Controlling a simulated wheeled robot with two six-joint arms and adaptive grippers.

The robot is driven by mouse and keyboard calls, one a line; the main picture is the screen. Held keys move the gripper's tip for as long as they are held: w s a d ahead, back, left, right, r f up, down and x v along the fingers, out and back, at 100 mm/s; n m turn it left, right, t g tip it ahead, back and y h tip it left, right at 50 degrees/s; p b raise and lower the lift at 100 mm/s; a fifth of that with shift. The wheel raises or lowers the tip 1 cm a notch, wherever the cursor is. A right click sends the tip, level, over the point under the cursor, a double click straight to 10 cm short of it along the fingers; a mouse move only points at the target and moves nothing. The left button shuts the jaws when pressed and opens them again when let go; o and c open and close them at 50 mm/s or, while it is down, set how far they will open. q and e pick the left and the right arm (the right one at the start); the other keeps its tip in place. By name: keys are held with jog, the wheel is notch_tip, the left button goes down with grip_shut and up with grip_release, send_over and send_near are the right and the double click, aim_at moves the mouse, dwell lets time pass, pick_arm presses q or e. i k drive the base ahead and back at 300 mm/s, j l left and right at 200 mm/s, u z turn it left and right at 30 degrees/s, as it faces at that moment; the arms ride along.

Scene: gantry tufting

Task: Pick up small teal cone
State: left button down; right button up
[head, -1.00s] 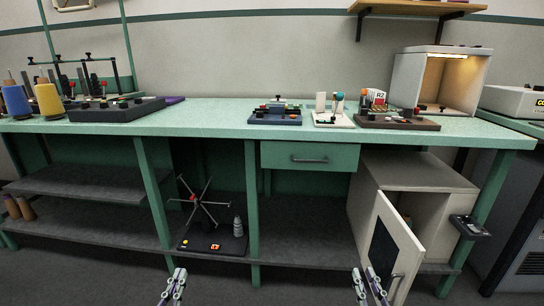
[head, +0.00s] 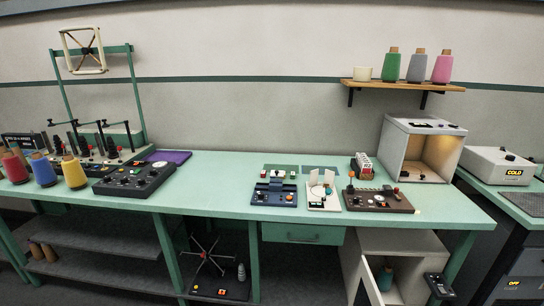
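A teal cone (head: 385,278) stands inside the white cabinet (head: 412,240) under the bench at the lower right, partly cut by the frame's bottom edge. The cabinet's door (head: 362,286) is open. A larger green cone (head: 391,66) with a brown top stands on the wall shelf beside a grey and a pink cone. Neither of my grippers is in the head view now.
The green bench top (head: 220,185) is clear in its middle. A dark control box (head: 135,178), a blue device (head: 274,194), a white device (head: 322,196) and a brown device (head: 378,200) stand on it. Yarn cones (head: 74,173) stand at left. A lit booth (head: 422,147) stands at right.

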aim_at(383, 280)
jog(key=z, duration=1)
jog(key=i+l+u, duration=0.1)
jog(key=l, duration=0.2)
jog(key=i+l+u, duration=0.1)
jog(key=l, duration=0.25)
jog(key=i+l+u, duration=0.1)
jog(key=i+l, duration=0.15)
